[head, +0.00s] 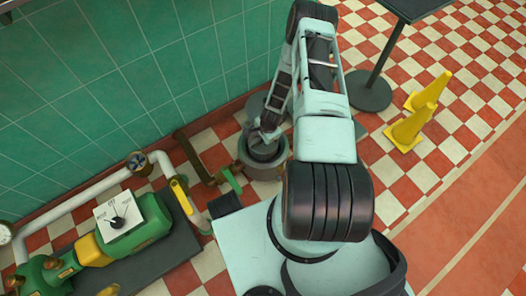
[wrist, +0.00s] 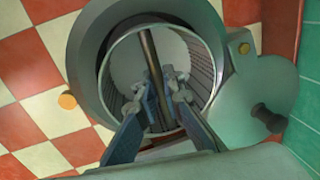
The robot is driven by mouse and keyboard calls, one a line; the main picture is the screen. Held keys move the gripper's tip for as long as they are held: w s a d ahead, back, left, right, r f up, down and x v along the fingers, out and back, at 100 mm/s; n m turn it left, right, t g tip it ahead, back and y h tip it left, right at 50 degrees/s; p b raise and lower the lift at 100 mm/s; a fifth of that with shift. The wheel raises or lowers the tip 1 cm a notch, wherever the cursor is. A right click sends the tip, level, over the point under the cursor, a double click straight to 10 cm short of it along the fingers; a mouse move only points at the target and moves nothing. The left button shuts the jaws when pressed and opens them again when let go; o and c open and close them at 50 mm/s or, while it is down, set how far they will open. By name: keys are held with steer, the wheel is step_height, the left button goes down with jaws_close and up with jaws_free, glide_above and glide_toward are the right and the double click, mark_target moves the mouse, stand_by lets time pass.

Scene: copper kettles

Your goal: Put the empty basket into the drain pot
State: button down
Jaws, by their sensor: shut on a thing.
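The drain pot (head: 264,174) is a grey round vessel on the floor by the green wall; it also shows in the wrist view (wrist: 88,55). The basket (wrist: 204,72), with a pale rim and perforated walls, sits within the pot's mouth in the wrist view. Its inside looks empty, and a dark bar handle (wrist: 150,48) crosses it. My gripper (wrist: 165,88) is shut on this handle. In the head view my gripper (head: 268,132) is over the pot, and its fingers are hard to make out. How deep the basket sits is unclear.
A grey open lid (wrist: 265,92) with a dark knob is beside the pot, toward the wall. A pipe with a yellow lever (head: 181,195) and a green machine (head: 140,225) stand left.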

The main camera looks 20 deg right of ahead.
mark_target(263, 149)
step_height(263, 149, down, 8)
steer(key=shift+r+b, duration=0.25)
steer(key=shift+b, duration=0.95)
steer(key=c, duration=2.1)
jaws_free()
steer(key=shift+f, duration=0.1)
steer(key=r+p, duration=0.1)
steer(key=r, duration=0.3)
steer(key=s+r+p, duration=0.1)
steer(key=r+p, duration=0.1)
steer(key=r, duration=0.2)
steer(key=s+r+p, duration=0.1)
steer(key=r+p, duration=0.1)
steer(key=r, duration=0.2)
steer(key=shift+s+d, duration=0.1)
steer(key=shift+d, duration=0.1)
